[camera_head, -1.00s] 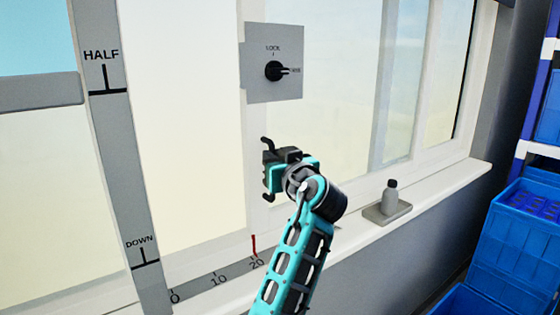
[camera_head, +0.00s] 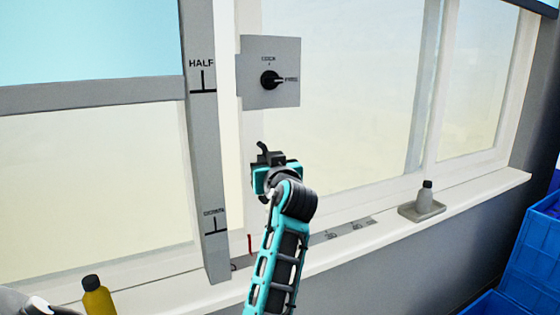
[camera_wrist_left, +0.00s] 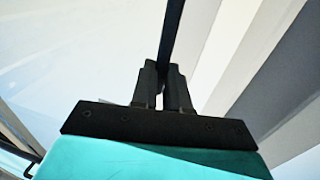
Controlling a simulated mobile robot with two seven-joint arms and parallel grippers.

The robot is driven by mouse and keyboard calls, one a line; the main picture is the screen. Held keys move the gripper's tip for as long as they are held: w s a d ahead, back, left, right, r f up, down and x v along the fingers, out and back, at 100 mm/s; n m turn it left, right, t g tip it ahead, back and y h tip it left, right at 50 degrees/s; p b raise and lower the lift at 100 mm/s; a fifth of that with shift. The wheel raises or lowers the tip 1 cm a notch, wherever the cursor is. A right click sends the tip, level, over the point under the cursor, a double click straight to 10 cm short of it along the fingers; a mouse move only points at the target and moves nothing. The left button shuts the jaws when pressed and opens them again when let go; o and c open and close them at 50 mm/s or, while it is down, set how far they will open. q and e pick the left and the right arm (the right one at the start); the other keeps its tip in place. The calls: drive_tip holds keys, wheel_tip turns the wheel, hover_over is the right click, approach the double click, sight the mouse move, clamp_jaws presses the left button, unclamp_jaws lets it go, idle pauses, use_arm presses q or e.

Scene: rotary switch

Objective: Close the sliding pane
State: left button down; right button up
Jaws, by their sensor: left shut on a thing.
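The sliding pane (camera_head: 340,125) is a tall window pane with a pale upright frame in the head view. Its left edge stands just right of the grey post marked HALF and DOWN (camera_head: 205,150). My left gripper (camera_head: 264,160) is at that left frame, below the switch plate. In the left wrist view its fingers (camera_wrist_left: 162,88) are shut on a dark upright bar (camera_wrist_left: 172,35), the pane's handle. The grey plate (camera_head: 250,85) carries a black rotary knob (camera_head: 269,80) with its pointer to the right. A red marker (camera_head: 249,243) stands near the left end of the scale.
The grey scale strip (camera_head: 350,228) lies along the sill, partly behind my left arm. A grey bottle (camera_head: 426,195) stands in a small tray (camera_head: 412,214) on the sill at right. A yellow bottle (camera_head: 97,298) is at the lower left. Blue crates (camera_head: 530,250) stand at the right.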

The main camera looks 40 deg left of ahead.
sight(242, 157)
use_arm(q)
drive_tip(key=s, duration=0.1)
drive_tip(key=s+a, duration=0.1)
drive_tip(key=s, duration=0.1)
drive_tip(key=s+a, duration=0.1)
drive_tip(key=shift+s+p, duration=0.25)
drive_tip(key=shift+p, duration=0.15)
drive_tip(key=shift+s+a, duration=0.2)
drive_tip(key=shift+s, duration=0.3)
use_arm(e)
drive_tip(key=shift+s+a+r, duration=0.2)
drive_tip(key=shift+s+r, duration=0.2)
drive_tip(key=shift+r, duration=0.2)
use_arm(q)
drive_tip(key=c, duration=1.1)
unclamp_jaws()
drive_tip(key=shift+s, duration=0.15)
drive_tip(key=shift+c, duration=0.2)
drive_tip(key=shift+d, duration=0.1)
use_arm(e)
drive_tip(key=shift+s+d, duration=0.1)
drive_tip(key=shift+s, duration=0.05)
